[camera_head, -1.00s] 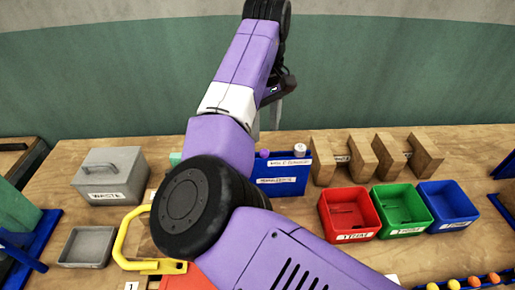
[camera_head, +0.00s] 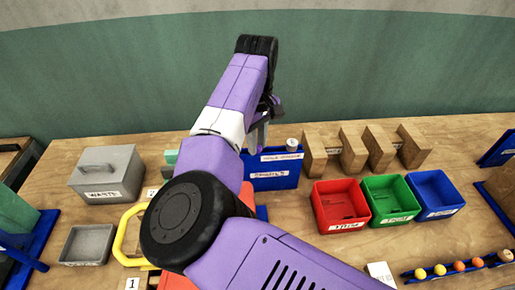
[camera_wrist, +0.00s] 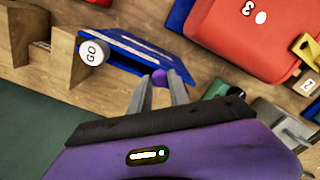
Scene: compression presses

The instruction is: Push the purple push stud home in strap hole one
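A purple push stud (camera_wrist: 159,77) with a round head shows at the near edge of a blue labelled holder (camera_wrist: 125,50) in the wrist view. My gripper (camera_wrist: 159,82) has its two grey fingers apart, with the stud head between or just beyond their tips. I cannot tell whether they touch it. In the head view my gripper (camera_head: 260,137) points down at the back of the blue holder (camera_head: 278,180), and the stud is hidden there. A label reading 1 (camera_head: 132,284) lies at the front left. I cannot make out strap hole one.
Wooden blocks (camera_head: 355,152) stand right of the holder. Red (camera_head: 340,226), green (camera_head: 398,218) and blue (camera_head: 440,212) trays sit in front. A grey waste box (camera_head: 107,172) and yellow handle (camera_head: 122,240) are left.

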